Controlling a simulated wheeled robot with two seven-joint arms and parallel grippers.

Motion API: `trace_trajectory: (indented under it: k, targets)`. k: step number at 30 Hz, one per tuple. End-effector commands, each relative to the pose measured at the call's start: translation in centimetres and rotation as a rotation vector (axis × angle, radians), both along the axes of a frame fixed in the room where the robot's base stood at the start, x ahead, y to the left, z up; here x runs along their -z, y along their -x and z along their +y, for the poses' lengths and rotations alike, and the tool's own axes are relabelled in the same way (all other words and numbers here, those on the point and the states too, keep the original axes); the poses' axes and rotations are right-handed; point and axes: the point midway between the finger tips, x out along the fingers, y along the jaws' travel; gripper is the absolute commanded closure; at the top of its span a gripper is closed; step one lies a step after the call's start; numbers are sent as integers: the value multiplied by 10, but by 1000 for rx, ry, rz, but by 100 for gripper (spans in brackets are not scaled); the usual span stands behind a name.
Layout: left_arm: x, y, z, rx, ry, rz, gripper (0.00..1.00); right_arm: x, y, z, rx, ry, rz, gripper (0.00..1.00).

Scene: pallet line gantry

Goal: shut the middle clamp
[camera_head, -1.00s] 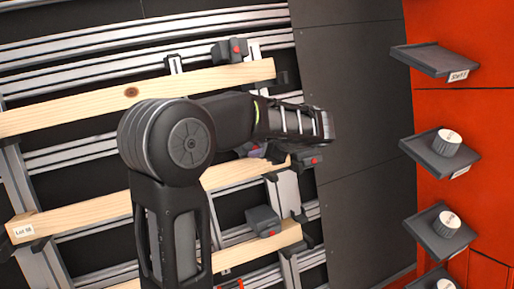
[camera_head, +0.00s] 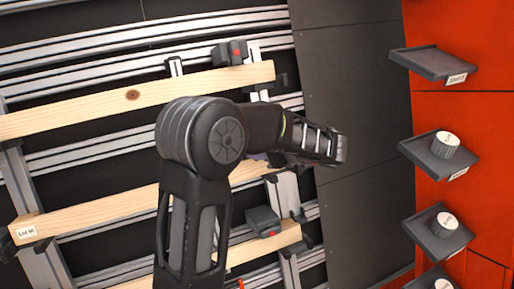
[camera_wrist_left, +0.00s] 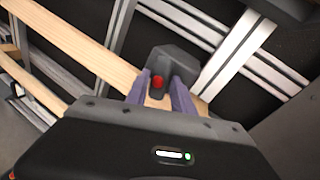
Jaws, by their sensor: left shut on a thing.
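The middle clamp, a dark grey block (camera_wrist_left: 178,62) with a red button (camera_wrist_left: 158,83), shows in the left wrist view at the end of a wooden board (camera_wrist_left: 74,42). My left gripper (camera_wrist_left: 161,92) is shut on the clamp, with one purple finger on each side of it. In the head view my left arm and wrist cover the middle clamp and the end of the middle board (camera_head: 95,212). The left fingertips are hidden there too. I cannot tell how far the clamp is closed. My right gripper is not in view.
An upper clamp (camera_head: 229,53) sits by the top board (camera_head: 110,97), and a lower clamp (camera_head: 262,221) by the lower board (camera_head: 285,236). Aluminium rails (camera_head: 90,50) cross the dark wall. Small shelves (camera_head: 435,63), some holding white knobs (camera_head: 445,144), line the red wall at right.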

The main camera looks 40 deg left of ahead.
Motion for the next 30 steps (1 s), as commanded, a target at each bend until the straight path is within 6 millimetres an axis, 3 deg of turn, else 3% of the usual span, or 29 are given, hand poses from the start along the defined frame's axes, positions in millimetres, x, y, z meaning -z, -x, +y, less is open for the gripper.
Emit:
trace_trajectory:
  k: [10,16,22,23,27,30]
  targets:
    - [5,2,-2,30,-20,60,100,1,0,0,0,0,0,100]
    - [7,2,-3,136,-112,237,100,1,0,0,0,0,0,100]
    - [7,3,-2,145,-118,253,100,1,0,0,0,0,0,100]
    - [7,3,-2,145,-118,252,68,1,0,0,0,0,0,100]
    - [6,2,-2,144,-119,249,58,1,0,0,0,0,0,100]
    - [5,1,-1,145,-120,246,58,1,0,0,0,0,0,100]
